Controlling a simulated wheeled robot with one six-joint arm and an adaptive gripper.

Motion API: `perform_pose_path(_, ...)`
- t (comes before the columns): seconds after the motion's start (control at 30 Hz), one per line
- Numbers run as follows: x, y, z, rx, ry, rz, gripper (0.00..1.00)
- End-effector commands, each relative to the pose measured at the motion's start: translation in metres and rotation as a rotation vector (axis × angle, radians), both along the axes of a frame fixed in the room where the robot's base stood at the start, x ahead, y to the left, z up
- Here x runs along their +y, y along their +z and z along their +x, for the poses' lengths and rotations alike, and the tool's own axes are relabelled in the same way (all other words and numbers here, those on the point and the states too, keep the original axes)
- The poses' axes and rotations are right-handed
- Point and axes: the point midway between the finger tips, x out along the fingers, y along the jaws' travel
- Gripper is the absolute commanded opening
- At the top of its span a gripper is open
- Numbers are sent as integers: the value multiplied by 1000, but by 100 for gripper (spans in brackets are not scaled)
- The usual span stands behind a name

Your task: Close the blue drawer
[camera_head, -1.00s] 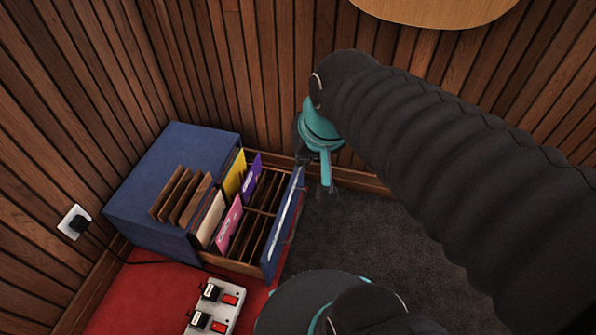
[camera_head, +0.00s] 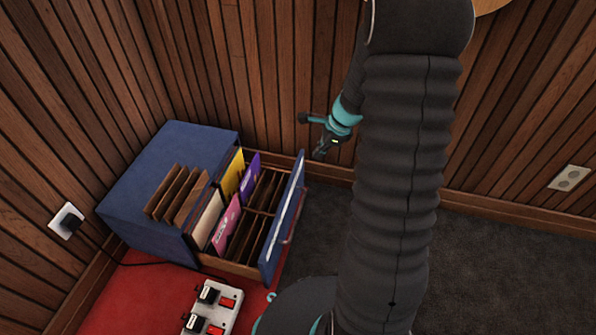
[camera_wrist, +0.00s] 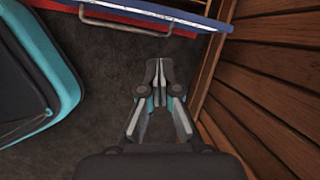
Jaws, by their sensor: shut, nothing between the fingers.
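The blue drawer (camera_head: 283,217) is pulled out to the right of its blue cabinet (camera_head: 165,170). It holds brown dividers and yellow, purple, pink and cream folders. In the wrist view the drawer front (camera_wrist: 170,12) crosses the top, with a metal bar handle (camera_wrist: 125,28) on its outer face. My gripper (camera_head: 320,155) is shut and empty, near the wall to the right of the drawer's far end. In the wrist view my gripper (camera_wrist: 157,66) points toward the drawer front, with a gap between them.
A slatted wood wall (camera_head: 250,80) stands close behind the drawer and my gripper. A white pedal board (camera_head: 212,308) lies on the red carpet (camera_head: 140,295) in front. Dark grey carpet (camera_head: 480,265) to the right is clear.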

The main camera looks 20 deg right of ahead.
Motion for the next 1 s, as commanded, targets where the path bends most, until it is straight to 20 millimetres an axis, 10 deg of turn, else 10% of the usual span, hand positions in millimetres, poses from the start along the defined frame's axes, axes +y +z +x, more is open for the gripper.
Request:
perform_pose_path(0.37, -27, -65, 9, 86, -246, 83, 0)
perform_pose_path(1.0, 8, -155, 34, 83, -239, 81, 0)
